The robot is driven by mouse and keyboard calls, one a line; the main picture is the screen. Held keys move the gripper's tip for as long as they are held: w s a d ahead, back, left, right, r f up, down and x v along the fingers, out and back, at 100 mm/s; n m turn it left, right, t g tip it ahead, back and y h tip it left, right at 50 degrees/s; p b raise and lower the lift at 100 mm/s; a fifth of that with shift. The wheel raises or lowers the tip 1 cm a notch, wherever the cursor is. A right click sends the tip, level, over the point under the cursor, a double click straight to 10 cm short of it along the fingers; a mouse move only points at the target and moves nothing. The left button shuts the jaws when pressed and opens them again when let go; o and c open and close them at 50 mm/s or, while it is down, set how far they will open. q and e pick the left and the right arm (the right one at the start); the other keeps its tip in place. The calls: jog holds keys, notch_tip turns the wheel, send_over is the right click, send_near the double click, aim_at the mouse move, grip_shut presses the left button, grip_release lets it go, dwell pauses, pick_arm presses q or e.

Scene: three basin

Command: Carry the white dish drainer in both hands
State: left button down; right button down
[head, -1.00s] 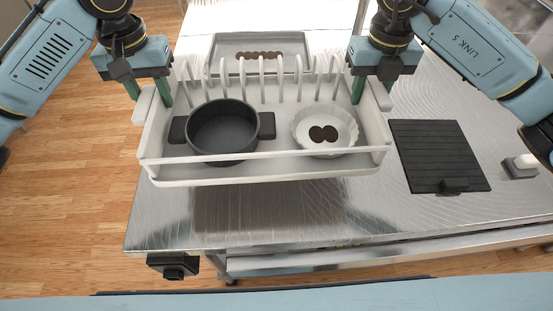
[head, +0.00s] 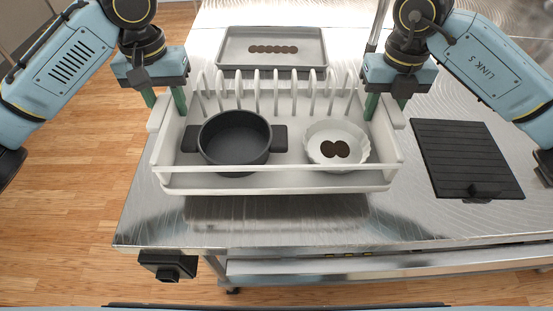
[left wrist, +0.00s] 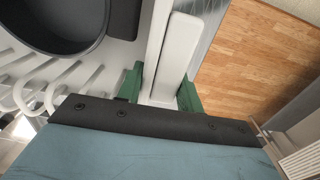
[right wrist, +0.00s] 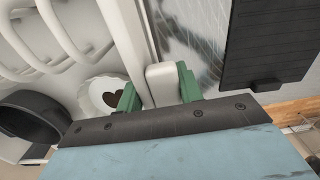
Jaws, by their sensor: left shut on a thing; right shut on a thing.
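The white dish drainer (head: 280,180) is held between my two grippers over the steel table, with a shadow on the metal below its front edge. It looks about level. My left gripper (head: 165,101) is shut on the drainer's left end wall, and the left wrist view shows its green fingers on both sides of the white handle (left wrist: 176,50). My right gripper (head: 385,105) is shut on the right end wall, with its fingers around the handle (right wrist: 161,82) in the right wrist view. A dark pot (head: 235,140) and a white fluted dish (head: 336,130) sit inside the drainer.
A grey tray (head: 232,50) with a row of brown round marks lies behind the drainer. A black ridged board (head: 465,155) lies to the right. The steel table (head: 300,228) is bare in front, and wooden floor (head: 60,210) is at the left.

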pick_arm(q)
jog(key=shift+a+r, duration=0.1)
pick_arm(e)
jog(key=shift+d, duration=0.15)
